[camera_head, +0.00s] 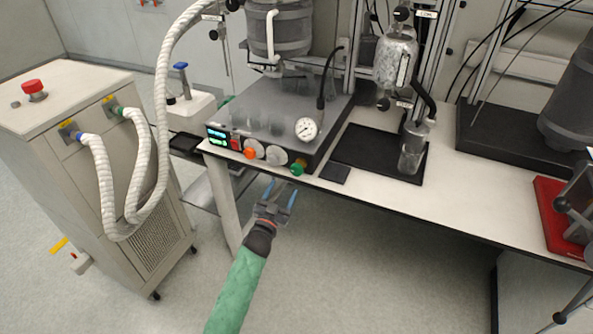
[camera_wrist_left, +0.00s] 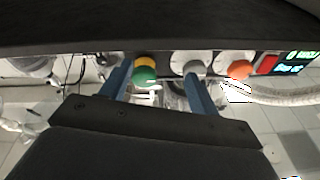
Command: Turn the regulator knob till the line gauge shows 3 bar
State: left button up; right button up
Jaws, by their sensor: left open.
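The line gauge (camera_head: 307,128) is a small white round dial on top of the grey control box, at its front right. Its reading is too small to tell. On the box's front face are an orange knob (camera_head: 249,153), a grey knob (camera_head: 276,155) and a green knob (camera_head: 297,170) with a yellow part. No label shows which is the regulator knob. My left gripper (camera_head: 281,188) is open and empty, just in front of the green and grey knobs. In the left wrist view, the green knob (camera_wrist_left: 145,72) lies between the blue fingers, and the grey knob (camera_wrist_left: 194,68) is behind one finger.
The control box (camera_head: 262,105) stands on a white bench (camera_head: 470,190) with a reactor vessel behind it. A black tray (camera_head: 362,150) with glassware stands to its right. A cabinet (camera_head: 75,150) with white hoses stands at left. The floor before the bench is clear.

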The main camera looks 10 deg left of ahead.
aim_at(295, 172)
pick_arm(q)
jog(key=w+d+r+h+p, duration=0.1)
jog(key=w+d+r, duration=0.1)
jog(key=w+r, duration=0.1)
jog(key=w+d+r+h+p, duration=0.1)
jog(key=d+r, duration=0.1)
jog(key=shift+w+r+m+t+h+p, duration=0.15)
jog(key=shift+m+t+h+p, duration=0.15)
jog(key=shift+t, duration=0.1)
jog(key=shift+w+d+r, duration=0.1)
jog(key=shift+w+d, duration=0.1)
jog(key=shift+w, duration=0.25)
pick_arm(e)
notch_tip(295, 172, down, 8)
jog(key=d, duration=0.1)
jog(key=shift+s+d+t, duration=0.25)
jog(key=shift+s+t, duration=0.15)
jog(key=shift+s, duration=0.05)
pick_arm(q)
jog(key=shift+c, duration=0.2)
pick_arm(e)
jog(key=shift+f, duration=0.1)
pick_arm(q)
jog(key=c, duration=0.9)
pick_arm(e)
jog(key=shift+w, duration=0.1)
